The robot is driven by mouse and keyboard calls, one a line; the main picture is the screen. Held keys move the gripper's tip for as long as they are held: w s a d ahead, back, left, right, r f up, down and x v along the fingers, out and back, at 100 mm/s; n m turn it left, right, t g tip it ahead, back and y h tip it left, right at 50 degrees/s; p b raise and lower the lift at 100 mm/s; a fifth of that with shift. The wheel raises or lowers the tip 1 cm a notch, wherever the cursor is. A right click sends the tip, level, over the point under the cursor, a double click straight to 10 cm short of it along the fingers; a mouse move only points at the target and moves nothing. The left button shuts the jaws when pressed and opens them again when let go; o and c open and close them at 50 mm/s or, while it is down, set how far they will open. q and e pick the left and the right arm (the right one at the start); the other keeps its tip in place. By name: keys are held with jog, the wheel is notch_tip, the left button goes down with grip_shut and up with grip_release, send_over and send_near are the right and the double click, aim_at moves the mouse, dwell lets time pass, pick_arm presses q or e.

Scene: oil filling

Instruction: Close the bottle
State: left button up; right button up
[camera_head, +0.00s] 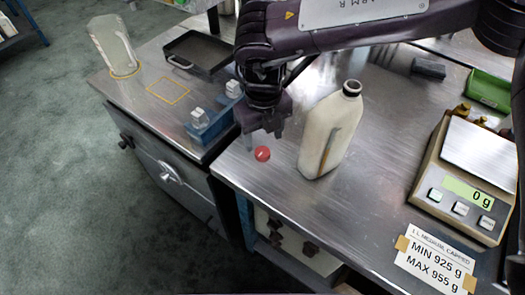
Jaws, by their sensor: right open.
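The white bottle (328,135) stands upright on the metal bench, with its dark-rimmed neck (352,88) uncovered. The small red cap (262,154) is to the left of the bottle, near the bench's front edge. My right gripper (262,137) points down with its jaws open, just above or around the cap; whether a finger touches the cap is hard to tell. My left gripper is not in view.
A scale (462,180) reading 0 g stands at the right, behind a label card (434,258). A green tray (489,90) is at the far right. On the left bench are a dark tray (198,52), a blue rack (212,121) and a clear container (113,46).

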aim_at(263, 152)
notch_tip(263, 152, down, 4)
jog(key=shift+f+p, duration=0.1)
jog(key=shift+p, duration=0.25)
jog(key=shift+f, duration=0.5)
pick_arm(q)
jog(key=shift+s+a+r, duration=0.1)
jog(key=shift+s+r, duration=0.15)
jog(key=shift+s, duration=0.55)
pick_arm(e)
jog(key=shift+c, duration=0.5)
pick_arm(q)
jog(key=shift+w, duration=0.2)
pick_arm(e)
jog(key=c, duration=1)
